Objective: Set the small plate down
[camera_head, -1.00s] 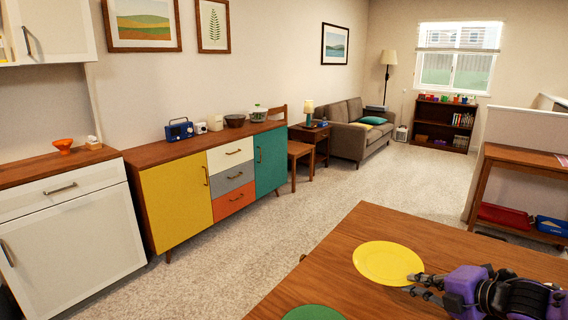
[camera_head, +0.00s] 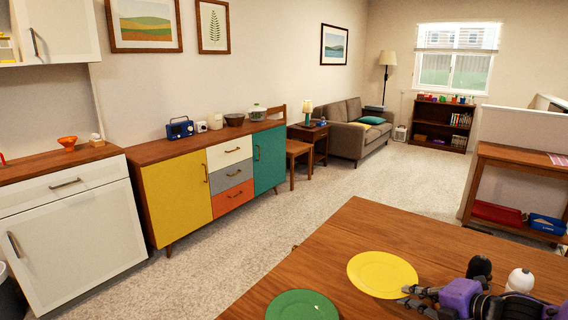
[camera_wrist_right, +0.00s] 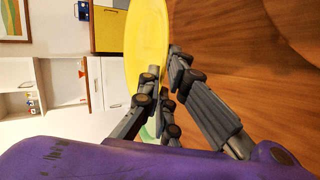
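A green plate (camera_head: 302,306) lies on the table to the left and nearer. My left gripper is not in view.
A black shaker (camera_head: 479,268) and a white shaker (camera_head: 520,281) stand just beyond my right gripper. Bare tabletop lies beyond the yellow plate. A sideboard (camera_head: 178,200) and a white cabinet (camera_head: 80,225) stand across the carpet.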

